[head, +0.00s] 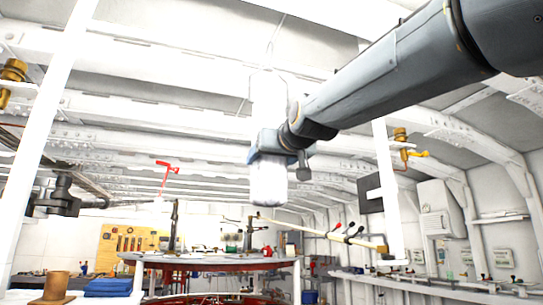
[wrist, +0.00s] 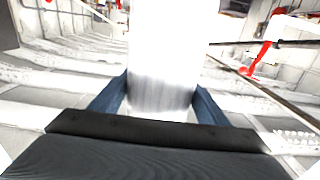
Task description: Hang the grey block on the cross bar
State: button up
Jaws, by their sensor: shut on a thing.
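The grey block (head: 268,186) looks very pale, almost white, and hangs upright in the air. My gripper (head: 266,146) is shut around its middle, with block showing above and below the jaws. In the wrist view the block (wrist: 162,45) fills the space between the two blue fingers, and its far end runs out of the top of the picture. A slim pale bar (head: 320,232) slants down to the right, below and right of the block in the head view. I cannot tell for sure that it is the cross bar. No contact between bar and block is visible.
A red bracket-like piece (head: 166,168) shows left of the block; a red piece (wrist: 260,58) shows in the wrist view. White posts (head: 48,120) stand at both sides. A round table (head: 205,263) and cluttered benches lie below. Ribbed white ceiling beams run overhead.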

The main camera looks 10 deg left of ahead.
aim_at(274, 166)
jog(key=shift+w+a+f+b, duration=0.35)
jog(key=shift+w+f, duration=0.2)
jog(key=shift+f, duration=0.1)
jog(key=shift+w+a+f+b, duration=0.2)
jog(key=shift+w+a+f, duration=0.1)
jog(key=shift+w+f, duration=0.3)
jog(key=o, duration=1.8)
jog(key=shift+c, duration=0.2)
jog(key=shift+f, duration=0.25)
jog(key=b+v, duration=0.3)
jog(key=v, duration=0.5)
jog(key=shift+a+r, duration=0.1)
